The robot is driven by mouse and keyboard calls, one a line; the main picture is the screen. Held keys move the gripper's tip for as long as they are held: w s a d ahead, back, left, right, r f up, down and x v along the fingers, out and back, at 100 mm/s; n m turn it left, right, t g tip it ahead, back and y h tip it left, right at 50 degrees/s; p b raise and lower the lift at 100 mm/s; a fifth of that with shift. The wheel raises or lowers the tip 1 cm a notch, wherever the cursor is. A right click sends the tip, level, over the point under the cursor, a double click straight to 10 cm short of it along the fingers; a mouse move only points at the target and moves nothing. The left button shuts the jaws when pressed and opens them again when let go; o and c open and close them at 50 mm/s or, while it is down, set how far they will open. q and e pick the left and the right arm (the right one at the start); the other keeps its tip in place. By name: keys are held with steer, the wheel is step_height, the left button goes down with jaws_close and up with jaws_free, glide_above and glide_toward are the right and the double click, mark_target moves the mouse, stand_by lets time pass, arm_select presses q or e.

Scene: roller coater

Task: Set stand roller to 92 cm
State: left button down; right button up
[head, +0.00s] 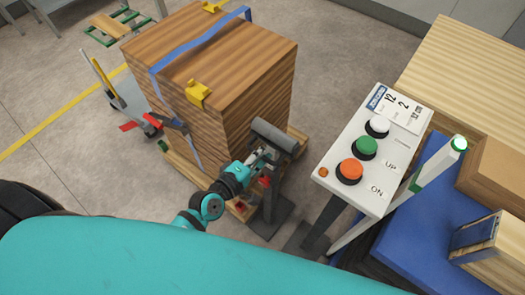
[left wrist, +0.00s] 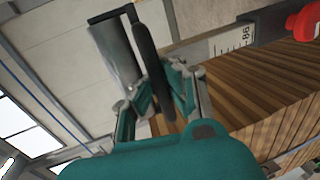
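The stand roller (head: 273,135) has a grey cylinder on top of a dark post, with a base on the floor and a red knob (head: 265,182) on the post. My left gripper (head: 262,157) is at the roller's frame, just under the cylinder. In the left wrist view the grey cylinder (left wrist: 116,52) and a dark frame bar (left wrist: 152,62) stand by my fingers, with the bar between them. Whether they clamp it is unclear. A scale plate (left wrist: 234,38) seems to read 86 at one mark; the red knob (left wrist: 303,24) is at the upper right. My right gripper is not visible.
A strapped wooden stack (head: 235,95) on a pallet stands directly behind and left of the roller. A control panel (head: 372,150) with white, green and orange buttons stands to the right.

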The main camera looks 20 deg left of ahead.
mark_target(271, 135)
arm_select(q)
step_height(271, 135, up, 6)
steer(key=p, duration=0.4)
steer(key=shift+r, duration=0.2)
steer(key=shift+f, duration=0.2)
steer(key=c, duration=2)
jaws_free()
steer(key=o, duration=0.7)
steer(key=shift+s, duration=0.15)
steer(key=shift+c, duration=0.2)
steer(key=shift+f, duration=0.1)
steer(key=v, duration=1.2)
